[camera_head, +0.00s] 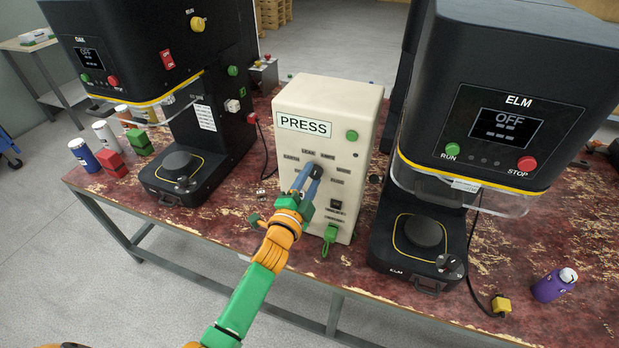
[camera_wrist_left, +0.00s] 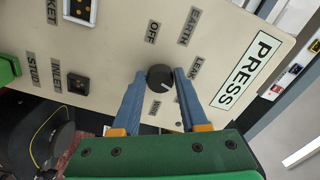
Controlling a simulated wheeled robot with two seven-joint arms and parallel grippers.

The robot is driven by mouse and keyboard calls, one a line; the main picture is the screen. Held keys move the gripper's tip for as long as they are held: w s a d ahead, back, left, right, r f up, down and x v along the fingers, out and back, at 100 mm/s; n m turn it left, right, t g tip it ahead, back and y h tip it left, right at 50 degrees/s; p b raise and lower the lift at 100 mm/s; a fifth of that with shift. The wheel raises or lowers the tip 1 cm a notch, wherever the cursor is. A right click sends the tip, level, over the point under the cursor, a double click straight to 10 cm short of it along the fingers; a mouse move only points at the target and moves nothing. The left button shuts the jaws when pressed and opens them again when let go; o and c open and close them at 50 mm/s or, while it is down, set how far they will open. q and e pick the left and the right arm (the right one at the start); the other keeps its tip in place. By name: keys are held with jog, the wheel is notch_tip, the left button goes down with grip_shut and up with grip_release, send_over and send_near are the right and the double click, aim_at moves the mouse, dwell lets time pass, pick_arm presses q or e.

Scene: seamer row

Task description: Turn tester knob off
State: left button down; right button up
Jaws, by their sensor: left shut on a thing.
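The tester is a cream box (camera_head: 318,100) labelled PRESS, standing on the table between two black machines. Its round black knob (camera_wrist_left: 160,78) shows in the left wrist view, with labels OFF, EARTH and LEAK printed around it. A pale mark on the knob appears to point away from the OFF label. In the head view the knob (camera_head: 316,171) is partly hidden by my fingers. My left gripper (camera_head: 311,172) reaches the tester's front, and its blue fingers are shut on the knob, one on each side (camera_wrist_left: 161,79). My right gripper is out of view.
The ELM machine (camera_head: 500,110) stands close on the right, the OAK machine (camera_head: 130,40) on the left. A green plug (camera_head: 331,234) sits low on the tester's front.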

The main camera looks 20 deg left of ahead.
pick_arm(q)
jog(key=n, duration=0.3)
jog(key=shift+n, duration=0.3)
jog(key=n+p, duration=0.1)
jog(key=n, duration=0.3)
jog(key=shift+d+n, duration=0.1)
jog(key=shift+n, duration=0.2)
jog(key=n, duration=0.4)
jog(key=shift+d+p, duration=0.1)
jog(key=shift+p, duration=0.2)
jog(key=n, duration=0.5)
jog(key=shift+d, duration=0.1)
jog(key=n, duration=0.5)
jog(key=shift+r, duration=0.1)
jog(key=n, duration=0.5)
jog(key=shift+d+r, duration=0.1)
jog(key=shift+r, duration=0.05)
jog(key=shift+n, duration=0.5)
